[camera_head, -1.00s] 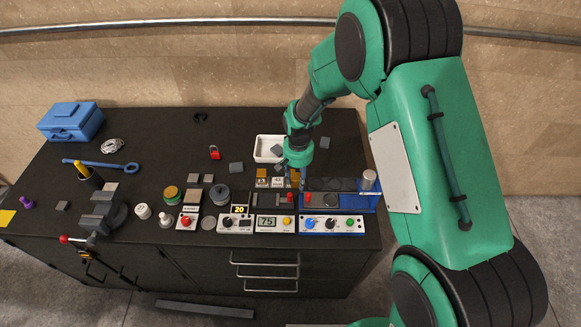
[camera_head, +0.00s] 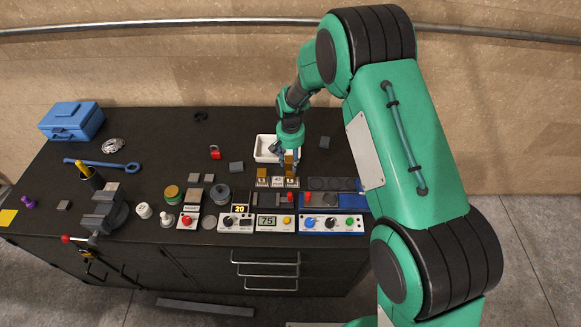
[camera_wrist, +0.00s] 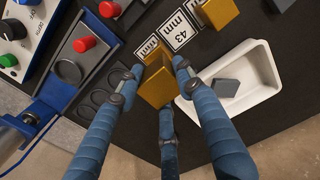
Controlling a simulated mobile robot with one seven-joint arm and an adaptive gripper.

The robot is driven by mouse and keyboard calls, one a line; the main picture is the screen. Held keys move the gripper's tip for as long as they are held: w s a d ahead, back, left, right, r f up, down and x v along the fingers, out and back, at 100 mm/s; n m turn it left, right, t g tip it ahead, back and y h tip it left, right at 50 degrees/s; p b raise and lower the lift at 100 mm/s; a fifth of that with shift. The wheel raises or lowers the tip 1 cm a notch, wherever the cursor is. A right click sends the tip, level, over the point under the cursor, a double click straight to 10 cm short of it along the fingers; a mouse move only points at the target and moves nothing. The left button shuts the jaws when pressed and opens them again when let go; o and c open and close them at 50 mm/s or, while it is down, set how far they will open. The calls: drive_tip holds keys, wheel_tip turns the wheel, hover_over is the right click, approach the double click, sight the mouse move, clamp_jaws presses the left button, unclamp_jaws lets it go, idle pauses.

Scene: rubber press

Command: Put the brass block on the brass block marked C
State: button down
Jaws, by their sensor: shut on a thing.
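My gripper (camera_head: 290,156) has blue fingers shut on a brass block (camera_wrist: 155,88), with the fingers around its sides in the wrist view. In the head view it is above the right end of the row of "mm" tags. A brass patch shows just beyond the held block in the wrist view; I cannot tell whether it is a second block or part of the held one. Another brass block (camera_head: 262,172) stands at the row's left end, and also shows in the wrist view (camera_wrist: 217,12). No letter C is readable on any block.
A blue-framed panel (camera_head: 333,226) with knobs stands to the front right. Dark table is free behind the tray.

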sight(291, 167)
drive_tip(key=shift+f, duration=0.1)
drive_tip(key=shift+f, duration=1.65)
drive_tip(key=shift+f, duration=0.15)
drive_tip(key=c, duration=1.2)
unclamp_jaws()
drive_tip(key=shift+o, duration=0.2)
wheel_tip(291, 167, up, 12)
drive_tip(key=shift+r+b, duration=0.15)
drive_tip(key=shift+b, duration=0.15)
